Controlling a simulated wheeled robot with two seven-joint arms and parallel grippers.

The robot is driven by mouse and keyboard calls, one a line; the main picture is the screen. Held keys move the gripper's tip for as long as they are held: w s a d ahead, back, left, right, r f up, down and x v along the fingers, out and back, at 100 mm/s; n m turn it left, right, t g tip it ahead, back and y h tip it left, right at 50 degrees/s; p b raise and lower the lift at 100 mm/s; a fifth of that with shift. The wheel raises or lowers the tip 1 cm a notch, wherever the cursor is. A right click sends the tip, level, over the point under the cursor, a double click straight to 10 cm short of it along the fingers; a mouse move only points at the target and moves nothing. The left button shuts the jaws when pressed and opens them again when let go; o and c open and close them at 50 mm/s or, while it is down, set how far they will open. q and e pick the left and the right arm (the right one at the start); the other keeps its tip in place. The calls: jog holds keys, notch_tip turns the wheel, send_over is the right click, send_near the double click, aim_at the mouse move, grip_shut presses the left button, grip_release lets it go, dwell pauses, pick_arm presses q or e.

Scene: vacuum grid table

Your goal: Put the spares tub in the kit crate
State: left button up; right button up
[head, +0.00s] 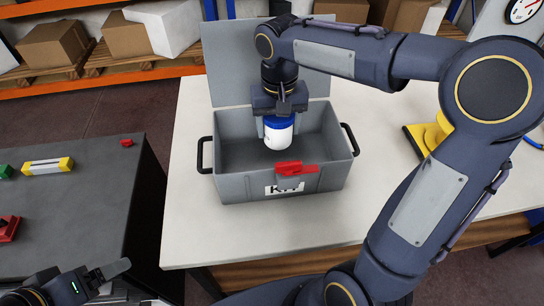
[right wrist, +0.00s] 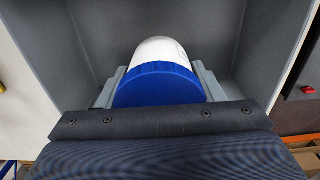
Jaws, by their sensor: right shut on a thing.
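The spares tub (head: 279,135) is white with a blue lid. My right gripper (head: 279,112) is shut on it at the lid end and holds it, slightly tilted, over the inside of the kit crate. The tub also shows in the right wrist view (right wrist: 158,82), between the two fingers. The kit crate (head: 230,187) is grey, with its lid standing open at the back, black side handles, a red latch (head: 294,168) and a KIT label on the front. Whether the tub touches the crate floor cannot be told. My left gripper (head: 92,280) is at the lower left, empty, fingers apart.
The crate stands on a pale table (head: 205,238). A dark table (head: 95,208) at left bears a yellow-ended block (head: 47,166) and small red and green parts. A yellow object (head: 430,135) stands right of the crate. Boxes fill shelves behind.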

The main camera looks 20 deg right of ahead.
notch_tip(320, 180, down, 9)
jog(key=shift+r, duration=0.1)
dwell(0.3)
jog(key=shift+f+b, duration=0.25)
jog(key=shift+b, duration=0.05)
jog(key=o, duration=1)
jog(key=shift+r, duration=0.15)
notch_tip(320, 180, up, 12)
jog(key=shift+r+p, duration=0.1)
jog(key=shift+p, duration=0.6)
jog(key=shift+s, duration=0.1)
